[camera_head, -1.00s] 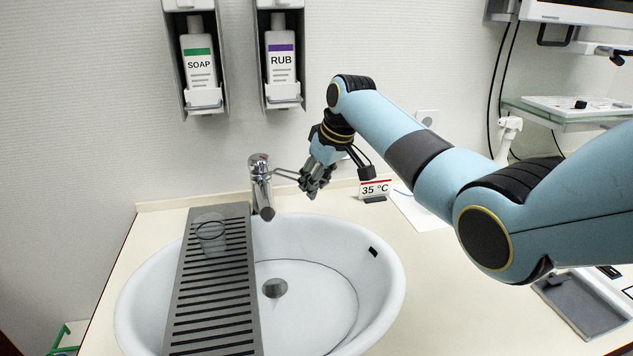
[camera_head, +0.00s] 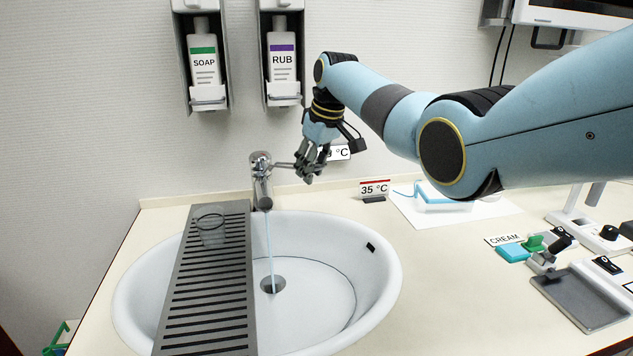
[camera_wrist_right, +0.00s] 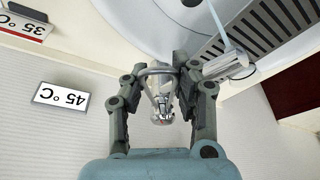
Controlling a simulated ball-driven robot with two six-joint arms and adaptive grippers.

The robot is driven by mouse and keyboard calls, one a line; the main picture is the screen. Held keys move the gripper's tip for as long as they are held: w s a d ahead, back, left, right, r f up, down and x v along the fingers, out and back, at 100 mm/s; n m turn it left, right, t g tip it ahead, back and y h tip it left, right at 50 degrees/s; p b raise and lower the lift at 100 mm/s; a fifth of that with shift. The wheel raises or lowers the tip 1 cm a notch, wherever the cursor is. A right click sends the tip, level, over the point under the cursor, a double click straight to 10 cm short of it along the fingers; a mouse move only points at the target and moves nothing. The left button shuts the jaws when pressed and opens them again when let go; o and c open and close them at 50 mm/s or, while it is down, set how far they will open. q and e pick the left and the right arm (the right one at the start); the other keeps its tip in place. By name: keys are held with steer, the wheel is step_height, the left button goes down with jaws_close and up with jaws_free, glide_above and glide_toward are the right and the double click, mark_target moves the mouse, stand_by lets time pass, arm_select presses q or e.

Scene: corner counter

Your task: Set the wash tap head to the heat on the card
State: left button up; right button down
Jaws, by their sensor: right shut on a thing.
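The chrome wash tap (camera_head: 262,185) stands behind the basin, and a thin stream of water (camera_head: 269,245) runs from its spout. Its lever (camera_head: 284,165) points right. My right gripper (camera_head: 308,174) is shut on the lever; in the right wrist view the fingers (camera_wrist_right: 160,90) are either side of the lever's wire loop. A white card with a red top edge (camera_head: 374,187) reads 35 °C on the counter. A wall display (camera_head: 340,152) is partly hidden by my gripper; in the right wrist view the display (camera_wrist_right: 62,97) reads 45 °C, upside down. My left gripper is out of view.
A slatted grey rack (camera_head: 215,300) with a clear glass (camera_head: 211,228) spans the white basin (camera_head: 385,290). SOAP (camera_head: 204,65) and RUB (camera_head: 282,62) bottles hang above. A blue-edged item on white paper (camera_head: 470,208), a CREAM label (camera_head: 503,240) and a grey tray (camera_head: 585,300) lie right.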

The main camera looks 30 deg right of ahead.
steer(key=shift+w+r, duration=0.1)
steer(key=shift+r, duration=0.1)
steer(key=c, duration=1.2)
jaws_free()
steer(key=shift+c, duration=0.2)
steer(key=shift+o, duration=1.2)
steer(key=shift+r, duration=0.1)
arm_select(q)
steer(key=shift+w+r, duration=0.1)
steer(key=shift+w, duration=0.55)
arm_select(e)
steer(key=v, duration=1.1)
steer(key=shift+r, duration=0.3)
steer(key=shift+s+f, duration=0.1)
steer(key=shift+s, duration=0.15)
